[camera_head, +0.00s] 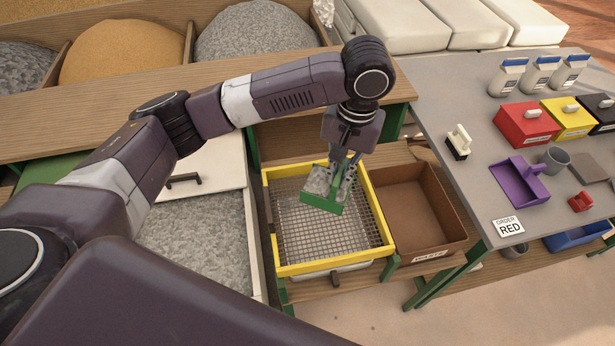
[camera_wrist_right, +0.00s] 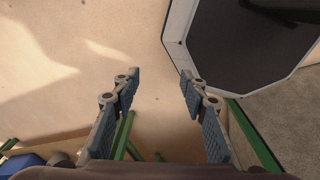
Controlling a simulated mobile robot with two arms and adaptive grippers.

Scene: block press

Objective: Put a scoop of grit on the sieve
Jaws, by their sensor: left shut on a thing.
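A sieve with a yellow frame (camera_head: 279,213) and a wire mesh stands at the middle of the head view, with a pale pan under it. My left gripper (camera_head: 347,170) is shut on a green scoop (camera_head: 322,203) and holds it over the sieve. Grey material, apparently grit, shows in the scoop. I cannot tell how far the scoop is above the mesh. Grey grit (camera_head: 200,232) fills a bin left of the sieve, partly under a pale lid (camera_head: 207,170). My right gripper (camera_wrist_right: 160,78) is open and empty in the right wrist view.
A brown waste box (camera_head: 440,215) stands right of the sieve. The grey table (camera_head: 440,100) holds red, yellow and black boxes, a purple scoop-like tool (camera_head: 520,182), white bottles and an "ORDER RED" card (camera_head: 508,227). Bins of grit and sand line the back shelf.

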